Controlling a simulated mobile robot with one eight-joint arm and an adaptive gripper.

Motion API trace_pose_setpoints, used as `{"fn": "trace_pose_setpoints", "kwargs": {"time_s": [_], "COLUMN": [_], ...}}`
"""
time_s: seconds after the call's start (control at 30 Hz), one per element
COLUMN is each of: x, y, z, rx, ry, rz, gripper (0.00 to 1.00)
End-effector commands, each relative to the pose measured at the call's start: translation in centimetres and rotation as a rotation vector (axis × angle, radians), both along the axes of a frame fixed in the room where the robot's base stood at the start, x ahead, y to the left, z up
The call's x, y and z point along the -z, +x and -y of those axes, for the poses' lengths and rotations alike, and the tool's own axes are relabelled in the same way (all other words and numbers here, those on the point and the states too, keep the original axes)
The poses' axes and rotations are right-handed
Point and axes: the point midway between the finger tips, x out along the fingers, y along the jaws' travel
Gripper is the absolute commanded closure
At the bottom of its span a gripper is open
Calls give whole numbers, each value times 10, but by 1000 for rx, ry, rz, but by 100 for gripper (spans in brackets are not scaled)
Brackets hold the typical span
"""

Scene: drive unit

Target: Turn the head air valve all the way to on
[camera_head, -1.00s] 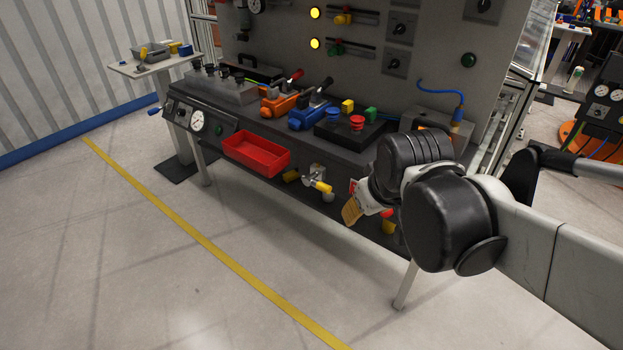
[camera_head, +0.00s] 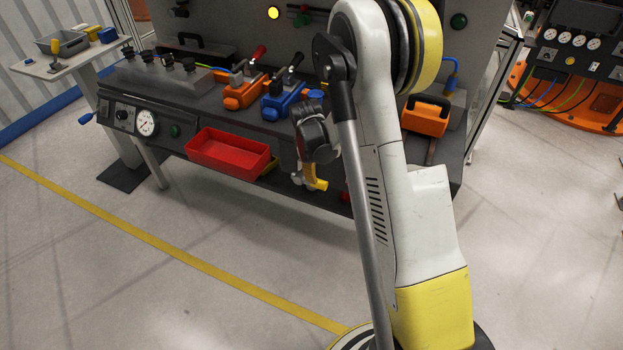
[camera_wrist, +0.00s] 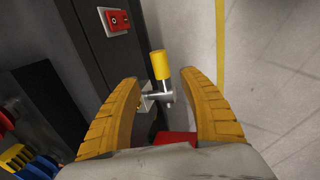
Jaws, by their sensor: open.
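In the wrist view, a small metal valve (camera_wrist: 164,97) with a yellow handle sleeve (camera_wrist: 160,64) sticks out from the dark bench front. The handle points up in that picture, slightly left. My gripper (camera_wrist: 159,82) is open, with one ribbed yellow finger on each side of the valve. I see gaps between the fingers and the handle, so it is not gripped. In the head view, my arm and wrist cover most of this spot. A little yellow (camera_head: 318,184) shows below my wrist; I cannot tell whether it is finger or handle.
A red bin (camera_head: 228,150) hangs on the bench front, left of my wrist. A red switch on a light plate (camera_wrist: 115,20) is near the valve. Orange (camera_head: 240,94) and blue (camera_head: 284,101) clamped units stand on the bench top. The floor in front is clear.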

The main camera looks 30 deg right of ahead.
Motion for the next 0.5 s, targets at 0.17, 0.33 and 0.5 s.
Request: {"fn": "trace_pose_setpoints", "kwargs": {"time_s": [0.17, 0.33, 0.5], "x": [35, 68, 89], "y": [5, 10, 14], "z": [7, 14, 18], "rx": [3, 3, 2], "ry": [0, 1, 1], "rz": [1, 1, 1], "gripper": [49, 49, 49]}}
